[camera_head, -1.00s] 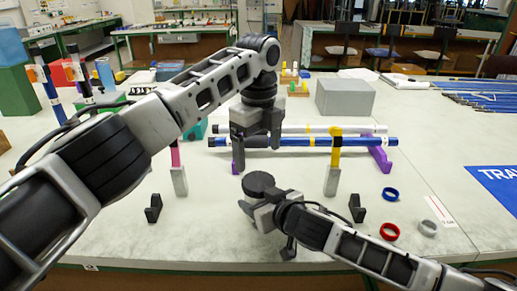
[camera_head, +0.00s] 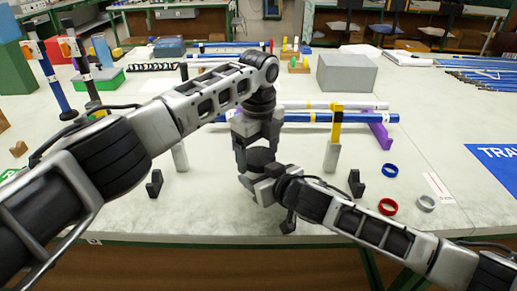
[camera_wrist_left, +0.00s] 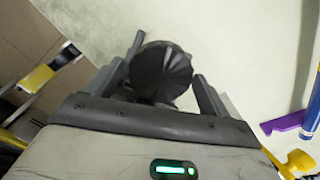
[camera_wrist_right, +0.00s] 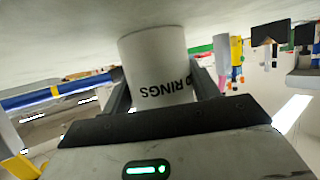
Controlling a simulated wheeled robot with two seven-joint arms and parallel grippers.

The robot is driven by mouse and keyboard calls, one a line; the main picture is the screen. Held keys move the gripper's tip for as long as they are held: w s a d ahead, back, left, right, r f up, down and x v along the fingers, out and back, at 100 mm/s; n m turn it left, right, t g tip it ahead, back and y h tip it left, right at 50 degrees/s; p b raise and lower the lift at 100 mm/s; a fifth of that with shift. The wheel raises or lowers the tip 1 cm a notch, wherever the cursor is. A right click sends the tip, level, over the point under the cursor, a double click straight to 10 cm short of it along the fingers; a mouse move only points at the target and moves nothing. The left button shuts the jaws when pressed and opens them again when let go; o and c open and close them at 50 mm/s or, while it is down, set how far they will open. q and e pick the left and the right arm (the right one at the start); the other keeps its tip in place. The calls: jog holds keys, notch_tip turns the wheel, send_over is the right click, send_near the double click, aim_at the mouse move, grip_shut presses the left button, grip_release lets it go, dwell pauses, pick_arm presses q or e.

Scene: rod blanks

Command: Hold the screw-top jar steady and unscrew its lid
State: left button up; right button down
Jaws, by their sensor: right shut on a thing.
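The jar is a white cylinder (camera_wrist_right: 158,70) with black "RINGS" lettering, upside down in the right wrist view. My right gripper (camera_head: 262,186) is shut on its body, which the gripper mostly hides in the head view. The jar's dark ribbed lid (camera_head: 260,158) faces up, just below my left gripper (camera_head: 258,148). In the left wrist view the lid (camera_wrist_left: 162,70) lies between the two fingers of my left gripper (camera_wrist_left: 168,68). Those fingers are spread, with a small gap at the right; contact at the left is unclear.
A blue rod (camera_head: 310,117) and a white rod lie across supports behind the jar. Blue (camera_head: 390,170), red (camera_head: 387,206) and grey (camera_head: 426,203) rings lie at the right. Small black brackets (camera_head: 154,184) stand on both sides. A grey box (camera_head: 345,72) is farther back.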

pick_arm(q)
jog(key=c, duration=0.7)
jog(key=n, duration=0.6)
jog(key=shift+n, duration=0.4)
jog(key=o, duration=1.1)
jog(key=shift+c, duration=0.2)
